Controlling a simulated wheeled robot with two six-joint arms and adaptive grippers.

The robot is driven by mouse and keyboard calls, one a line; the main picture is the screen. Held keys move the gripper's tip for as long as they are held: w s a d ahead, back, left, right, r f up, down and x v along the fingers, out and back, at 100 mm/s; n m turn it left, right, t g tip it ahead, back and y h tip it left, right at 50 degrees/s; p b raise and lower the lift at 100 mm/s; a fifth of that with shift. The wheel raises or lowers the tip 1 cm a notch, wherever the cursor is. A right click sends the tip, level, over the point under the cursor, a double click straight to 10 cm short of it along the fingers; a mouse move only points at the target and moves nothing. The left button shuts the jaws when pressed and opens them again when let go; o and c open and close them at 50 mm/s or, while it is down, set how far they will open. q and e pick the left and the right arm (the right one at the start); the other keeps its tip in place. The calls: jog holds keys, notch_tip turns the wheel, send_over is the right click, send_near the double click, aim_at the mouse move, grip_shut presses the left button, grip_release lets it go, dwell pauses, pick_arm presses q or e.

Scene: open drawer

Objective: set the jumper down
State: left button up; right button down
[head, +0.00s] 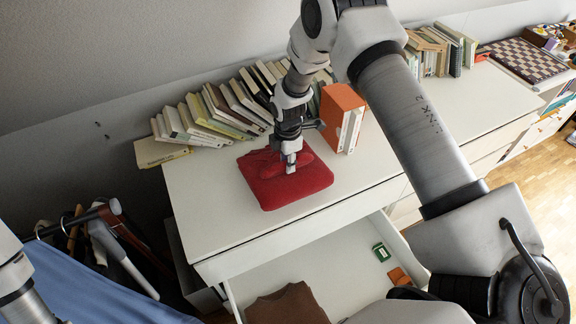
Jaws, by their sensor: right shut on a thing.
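The jumper (307,186) is a folded red bundle. It lies flat on, or just over, the white top of the chest of drawers (385,163), near its front edge; I cannot tell if there is a gap under it. My right gripper (290,166) points down onto the middle of the jumper and is shut on its cloth, which bunches up around the fingertips. Part of the jumper's far side is hidden behind the gripper. My left gripper is out of view; only a piece of my left arm shows at the lower left.
A row of leaning books (222,106) lines the wall behind. An orange book (342,118) stands close right of the jumper. The open drawer (345,275) below holds a brown garment (287,305) and small green (381,252) and orange (399,277) boxes. A clothes rack (75,217) stands left.

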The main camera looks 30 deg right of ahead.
notch_tip(320, 180, down, 3)
jog(key=shift+r+p, duration=0.1)
jog(key=shift+p, duration=0.5)
jog(key=shift+f, duration=0.35)
jog(key=shift+f+b, duration=0.1)
jog(key=shift+b, duration=0.25)
jog(key=c, duration=1.1)
grip_release()
jog(key=shift+s+a, duration=0.1)
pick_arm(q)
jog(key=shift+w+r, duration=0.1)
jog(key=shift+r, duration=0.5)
pick_arm(e)
jog(key=shift+o, duration=0.9)
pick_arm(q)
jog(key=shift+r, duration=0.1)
pick_arm(e)
jog(key=shift+r, duration=0.35)
notch_tip(320, 180, up, 11)
jog(key=shift+f+b, duration=0.1)
jog(key=shift+b, duration=1.1)
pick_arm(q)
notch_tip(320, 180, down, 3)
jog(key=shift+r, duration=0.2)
pick_arm(e)
jog(key=shift+r, duration=0.45)
